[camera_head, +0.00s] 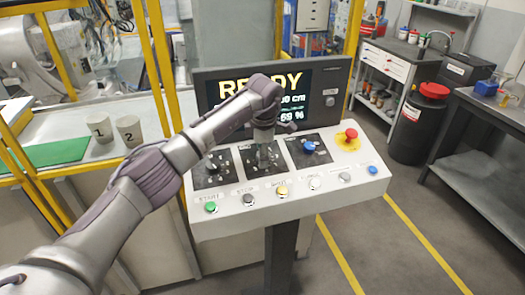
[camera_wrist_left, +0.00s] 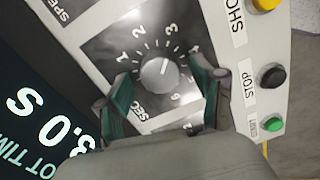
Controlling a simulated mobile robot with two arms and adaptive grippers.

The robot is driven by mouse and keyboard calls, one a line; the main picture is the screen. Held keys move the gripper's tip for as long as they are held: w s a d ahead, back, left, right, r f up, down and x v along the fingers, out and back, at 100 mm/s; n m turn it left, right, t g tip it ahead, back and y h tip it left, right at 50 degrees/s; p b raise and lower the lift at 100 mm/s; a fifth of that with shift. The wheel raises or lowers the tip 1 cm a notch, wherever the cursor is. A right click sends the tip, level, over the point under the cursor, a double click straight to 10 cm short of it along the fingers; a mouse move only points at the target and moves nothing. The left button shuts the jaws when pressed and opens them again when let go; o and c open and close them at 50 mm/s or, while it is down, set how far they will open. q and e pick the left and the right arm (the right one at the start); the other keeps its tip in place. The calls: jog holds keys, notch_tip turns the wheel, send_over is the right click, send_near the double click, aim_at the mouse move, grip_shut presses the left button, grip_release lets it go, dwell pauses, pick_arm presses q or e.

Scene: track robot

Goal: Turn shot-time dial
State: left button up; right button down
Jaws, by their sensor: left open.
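The shot-time dial is the grey round knob (camera_wrist_left: 158,76) on a dark plate marked with numbers and "SEC" in the left wrist view. A white mark on the knob points toward the "3". In the head view its dark middle plate (camera_head: 247,165) is partly covered by my left gripper (camera_head: 264,156), which points down over it. In the left wrist view my left gripper (camera_wrist_left: 165,90) is open, with its green-padded fingers on either side of the knob. I cannot tell whether they touch it. The screen (camera_wrist_left: 40,120) reads "3.0 S". My right gripper is not in view.
The sloped console (camera_head: 225,228) has a row of buttons along its front, including green START (camera_head: 211,207). A blue knob (camera_head: 309,146) and red emergency button (camera_head: 351,134) lie to the right. Two numbered cups (camera_head: 130,131) stand on the left table.

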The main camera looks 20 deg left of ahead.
pick_arm(q)
jog(key=shift+c, duration=0.5)
jog(key=c, duration=1.1)
jog(key=shift+o, duration=0.2)
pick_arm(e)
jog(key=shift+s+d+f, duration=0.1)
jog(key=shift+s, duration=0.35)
pick_arm(q)
jog(key=shift+n, duration=0.3)
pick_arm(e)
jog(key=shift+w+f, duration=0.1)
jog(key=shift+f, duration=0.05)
